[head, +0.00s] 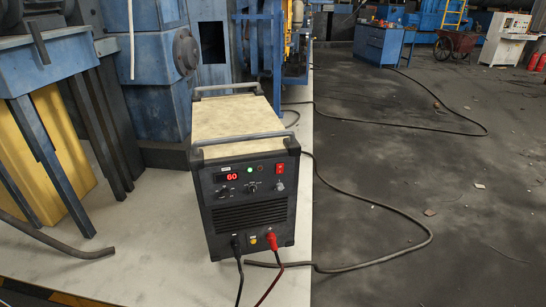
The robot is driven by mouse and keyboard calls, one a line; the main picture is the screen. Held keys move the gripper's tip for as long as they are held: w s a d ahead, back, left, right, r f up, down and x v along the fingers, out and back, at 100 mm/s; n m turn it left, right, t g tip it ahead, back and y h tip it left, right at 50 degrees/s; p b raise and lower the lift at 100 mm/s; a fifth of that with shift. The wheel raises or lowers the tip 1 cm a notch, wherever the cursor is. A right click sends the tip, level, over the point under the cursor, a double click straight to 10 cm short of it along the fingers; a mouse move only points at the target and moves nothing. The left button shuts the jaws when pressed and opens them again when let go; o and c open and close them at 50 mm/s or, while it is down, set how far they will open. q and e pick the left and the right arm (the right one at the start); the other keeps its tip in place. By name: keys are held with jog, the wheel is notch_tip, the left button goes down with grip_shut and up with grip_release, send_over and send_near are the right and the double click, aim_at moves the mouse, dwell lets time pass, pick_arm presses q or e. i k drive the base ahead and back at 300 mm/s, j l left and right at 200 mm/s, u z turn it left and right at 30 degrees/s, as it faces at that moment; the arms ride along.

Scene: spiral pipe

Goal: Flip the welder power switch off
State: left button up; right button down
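The welder (248,180) is a dark box with a pale worn top and handle bars, standing on the light platform in the middle of the head view. Its front panel faces me. A red power switch (279,168) sits at the panel's upper right; its exact tilt is too small to read. A red display (231,177) shows 60, and a small green light (250,170) is lit beside it. A black plug and a red plug with cables are in the lower front. Neither of my grippers is in view.
Blue machinery (160,60) stands behind and left of the welder, with a yellow block (45,155) at the left. Dark cables (410,243) run over the floor at the right. The floor right of the platform is mostly open. A blue cabinet (381,44) stands far back.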

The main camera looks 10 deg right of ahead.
aim_at(280, 167)
jog(key=i+l+u, duration=0.1)
jog(key=i, duration=0.75)
